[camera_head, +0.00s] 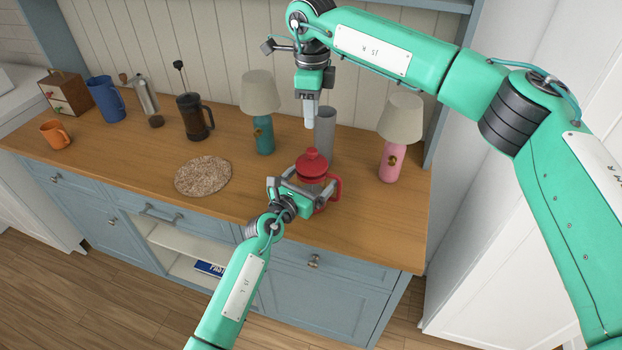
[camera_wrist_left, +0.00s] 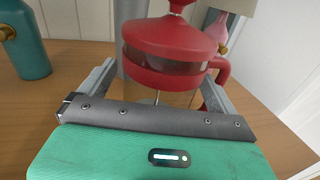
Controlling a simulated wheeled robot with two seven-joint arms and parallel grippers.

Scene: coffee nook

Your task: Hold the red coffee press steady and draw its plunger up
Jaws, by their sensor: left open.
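The red coffee press (camera_head: 312,167) stands upright on the wooden counter, with a red domed lid, a knob close above the lid and a handle on its right. In the left wrist view its lid (camera_wrist_left: 165,42) fills the upper middle, and the knob is cut by the top edge. My left gripper (camera_head: 303,186) is open, with one finger on each side of the press; I cannot tell if they touch it. My right gripper (camera_head: 309,122) points down above and behind the press, apart from the knob. Its fingers look close together, but their gap is not clear.
A grey cylinder (camera_head: 325,132) stands just behind the press. A teal lamp (camera_head: 263,135) and a pink lamp (camera_head: 391,162) flank it. A round mat (camera_head: 203,176), a dark coffee press (camera_head: 194,118), a blue pitcher (camera_head: 104,100) and an orange mug (camera_head: 55,134) are farther left.

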